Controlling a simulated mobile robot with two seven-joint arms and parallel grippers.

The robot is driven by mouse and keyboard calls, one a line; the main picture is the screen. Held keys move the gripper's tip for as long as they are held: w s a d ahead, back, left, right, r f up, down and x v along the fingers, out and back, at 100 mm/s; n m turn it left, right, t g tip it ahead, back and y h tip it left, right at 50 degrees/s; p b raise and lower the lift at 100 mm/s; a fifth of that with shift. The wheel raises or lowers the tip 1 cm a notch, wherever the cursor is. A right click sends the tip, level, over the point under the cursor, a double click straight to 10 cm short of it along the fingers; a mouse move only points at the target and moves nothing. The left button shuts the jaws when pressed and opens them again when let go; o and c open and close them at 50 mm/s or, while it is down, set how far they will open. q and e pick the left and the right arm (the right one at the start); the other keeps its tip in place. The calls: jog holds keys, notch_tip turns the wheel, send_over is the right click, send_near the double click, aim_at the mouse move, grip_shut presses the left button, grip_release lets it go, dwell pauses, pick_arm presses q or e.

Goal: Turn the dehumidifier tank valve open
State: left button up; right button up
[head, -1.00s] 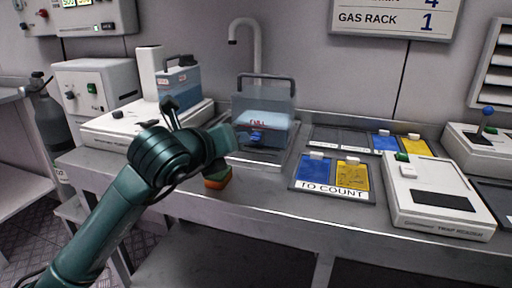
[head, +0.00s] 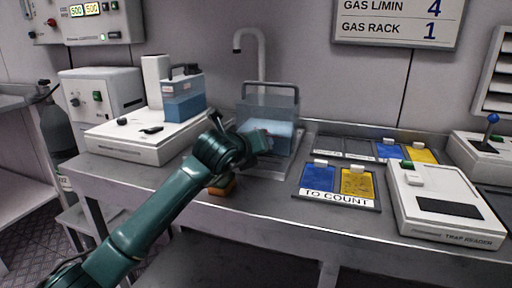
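A clear tank (head: 281,103) with a dark handle and pale liquid inside stands in a grey basin (head: 290,165) under a tap. My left gripper (head: 264,142) is at the tank's front face, low down, where the blue valve showed earlier. The valve is now hidden behind the gripper, and I cannot tell whether the fingers touch it or are open or shut. A second tank of blue liquid (head: 184,108) stands on a white unit to the left. My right gripper is not in view.
A curved tap (head: 262,62) rises behind the tank. An orange and green sponge-like block (head: 222,188) lies below my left wrist.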

pick_arm(q)
grip_shut()
dwell(0.4)
jog(key=shift+f, duration=0.1)
